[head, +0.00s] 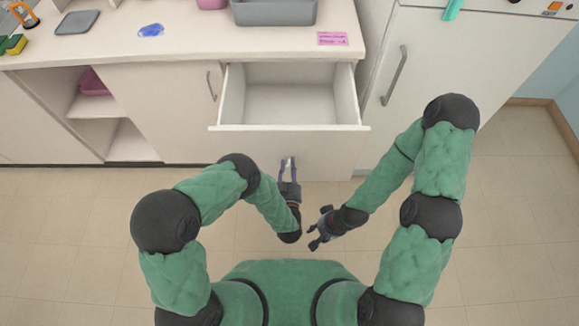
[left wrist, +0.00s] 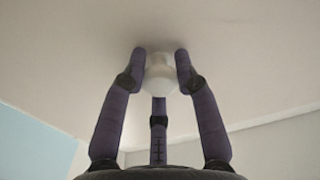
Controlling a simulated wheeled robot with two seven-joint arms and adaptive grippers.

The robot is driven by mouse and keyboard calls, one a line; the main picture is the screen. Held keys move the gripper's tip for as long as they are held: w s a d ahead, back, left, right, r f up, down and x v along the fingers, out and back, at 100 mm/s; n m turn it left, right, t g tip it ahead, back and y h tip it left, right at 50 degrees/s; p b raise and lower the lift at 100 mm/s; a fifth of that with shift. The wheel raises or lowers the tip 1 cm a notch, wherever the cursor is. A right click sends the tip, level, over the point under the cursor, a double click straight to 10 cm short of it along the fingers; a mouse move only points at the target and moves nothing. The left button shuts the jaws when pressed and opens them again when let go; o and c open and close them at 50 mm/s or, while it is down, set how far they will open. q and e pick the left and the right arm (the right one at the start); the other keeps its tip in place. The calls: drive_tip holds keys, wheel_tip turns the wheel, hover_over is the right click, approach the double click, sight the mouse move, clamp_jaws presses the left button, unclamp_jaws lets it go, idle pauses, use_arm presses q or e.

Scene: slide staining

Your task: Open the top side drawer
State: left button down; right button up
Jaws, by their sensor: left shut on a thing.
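The top side drawer (head: 289,128) is pulled out from the white counter and its empty inside shows in the head view. My left gripper (head: 288,162) is at its front panel. In the left wrist view, the purple fingers of my left gripper (left wrist: 160,70) are shut around a round white knob (left wrist: 160,80) on a pale flat panel. The knob is hard to make out in the head view. My right gripper (head: 316,230) is open and empty, low and right of the left gripper, away from the drawer.
A grey bin (head: 273,12), a pink label (head: 332,39) and a blue item (head: 151,30) are on the counter top. A cabinet door (head: 160,90) is left of the drawer and a tall white unit with a long handle (head: 394,75) is right. The floor in front is clear.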

sight(289, 143)
use_arm(q)
drive_tip(key=shift+s+r, duration=0.1)
drive_tip(key=shift+r, duration=0.25)
use_arm(e)
drive_tip(key=shift+s, duration=0.35)
use_arm(q)
drive_tip(key=c, duration=1.1)
unclamp_jaws()
drive_tip(key=shift+o, duration=0.8)
drive_tip(key=shift+s+f, duration=0.15)
drive_tip(key=shift+r, duration=5)
use_arm(e)
drive_tip(key=shift+s, duration=0.1)
